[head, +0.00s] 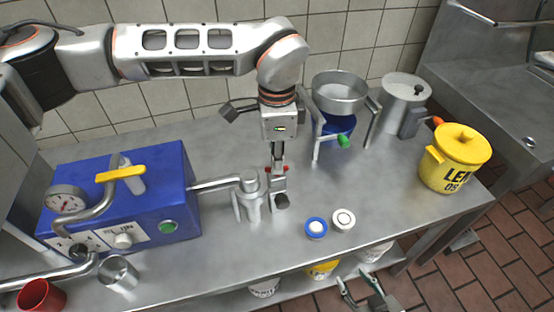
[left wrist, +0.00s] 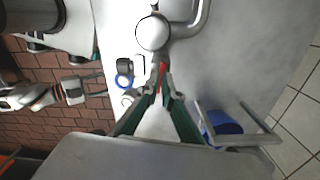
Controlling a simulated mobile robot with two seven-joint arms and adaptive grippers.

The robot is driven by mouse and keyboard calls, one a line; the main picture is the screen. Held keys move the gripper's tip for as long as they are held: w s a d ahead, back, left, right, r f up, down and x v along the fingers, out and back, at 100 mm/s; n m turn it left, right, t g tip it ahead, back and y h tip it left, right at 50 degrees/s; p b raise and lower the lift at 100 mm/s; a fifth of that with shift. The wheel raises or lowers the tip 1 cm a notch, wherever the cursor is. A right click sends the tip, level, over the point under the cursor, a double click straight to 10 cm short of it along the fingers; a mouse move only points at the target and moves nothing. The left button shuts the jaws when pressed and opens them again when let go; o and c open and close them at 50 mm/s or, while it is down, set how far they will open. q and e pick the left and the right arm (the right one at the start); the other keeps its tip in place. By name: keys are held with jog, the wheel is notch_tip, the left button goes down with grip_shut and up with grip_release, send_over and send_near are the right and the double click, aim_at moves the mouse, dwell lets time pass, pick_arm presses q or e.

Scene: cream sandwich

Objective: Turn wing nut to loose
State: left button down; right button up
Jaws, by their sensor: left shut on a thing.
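My left gripper (head: 277,168) reaches down from above to the metal outlet fitting (head: 250,196) at the end of the blue machine's pipe. Its fingers are shut on a small red piece that looks like the wing nut (head: 285,169). In the left wrist view the red wing nut (left wrist: 162,68) shows between the fingertips (left wrist: 162,88), beside the fitting's round metal top (left wrist: 152,33). The fingers hide most of the nut, so its angle is unclear. My right gripper (head: 362,290) is open and empty, low in front of the table's edge.
A blue machine (head: 160,185) with gauge and yellow handle stands left. A blue-rimmed lid (head: 316,228) and a white lid (head: 343,220) lie in front of the fitting. Behind are a hopper on a stand (head: 340,95), a metal canister (head: 402,103) and a yellow pot (head: 455,160).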

pick_arm(q)
jog(key=shift+w+r, duration=0.1)
jog(key=shift+r, duration=0.1)
jog(key=c, duration=2.2)
grip_release()
jog(key=shift+c, duration=0.2)
jog(key=shift+f, duration=0.1)
notch_tip(320, 180, up, 12)
